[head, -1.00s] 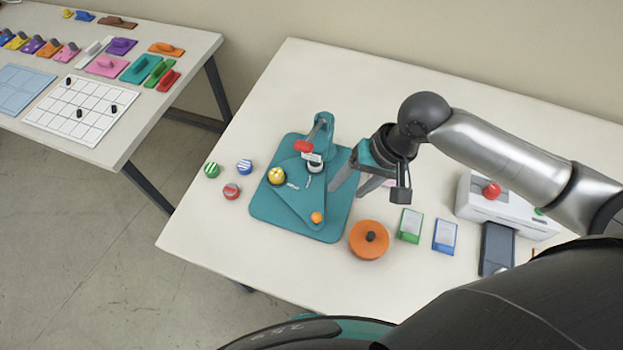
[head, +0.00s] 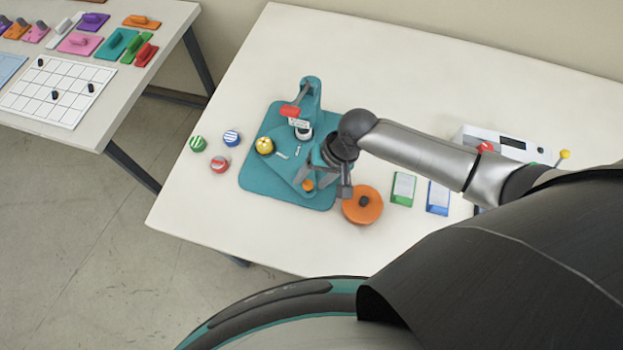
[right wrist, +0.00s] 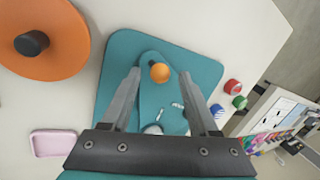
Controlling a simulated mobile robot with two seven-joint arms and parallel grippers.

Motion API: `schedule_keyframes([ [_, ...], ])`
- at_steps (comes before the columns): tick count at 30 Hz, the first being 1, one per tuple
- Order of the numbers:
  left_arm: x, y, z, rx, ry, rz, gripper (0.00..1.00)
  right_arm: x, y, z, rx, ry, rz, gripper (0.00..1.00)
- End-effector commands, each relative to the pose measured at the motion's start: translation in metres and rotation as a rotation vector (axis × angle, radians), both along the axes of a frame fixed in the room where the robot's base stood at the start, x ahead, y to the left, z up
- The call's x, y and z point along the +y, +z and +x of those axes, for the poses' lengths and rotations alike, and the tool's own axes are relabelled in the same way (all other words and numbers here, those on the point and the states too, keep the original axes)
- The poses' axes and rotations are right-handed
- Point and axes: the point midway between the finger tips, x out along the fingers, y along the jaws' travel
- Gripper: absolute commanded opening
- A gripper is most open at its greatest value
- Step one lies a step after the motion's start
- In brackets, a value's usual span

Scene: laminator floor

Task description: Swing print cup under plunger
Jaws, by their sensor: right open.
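The teal press (head: 255,187) stands on the table with a red-handled lever (head: 290,110) over a white, dark-based cup (head: 304,134). A yellow-topped cup (head: 264,145) sits at the left corner of its swing plate (head: 278,166). I cannot tell by label which cup is the print cup. An orange knob (head: 308,185) stands at the plate's front corner and shows in the right wrist view (right wrist: 159,72). My right gripper (head: 310,180) is open, its fingertips on either side of the knob in both views; contact is not clear. My left gripper is not in view.
An orange disc (head: 361,210) with a black knob stands just right of the press. Green (head: 403,188) and blue (head: 438,198) card holders and a white machine (head: 515,145) are further right. Striped round pieces (head: 219,163) lie left of the press. A pink tray (right wrist: 53,143) shows in the wrist view.

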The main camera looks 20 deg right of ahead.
Motion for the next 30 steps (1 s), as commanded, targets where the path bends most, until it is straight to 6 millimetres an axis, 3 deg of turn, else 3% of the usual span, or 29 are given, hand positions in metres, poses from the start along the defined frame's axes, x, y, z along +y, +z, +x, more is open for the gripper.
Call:
schedule_keyframes([
  [12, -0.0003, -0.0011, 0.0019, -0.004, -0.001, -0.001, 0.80, 0.0026, -0.0066, 0.0009, -0.001, 0.000, 0.000, 0.61],
  [27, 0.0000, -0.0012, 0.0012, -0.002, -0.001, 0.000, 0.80, 0.0021, -0.0064, 0.0008, 0.000, -0.001, 0.000, 0.04],
  [30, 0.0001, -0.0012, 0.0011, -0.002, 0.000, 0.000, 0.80, 0.0021, -0.0064, 0.0008, 0.000, -0.001, 0.000, 0.00],
])
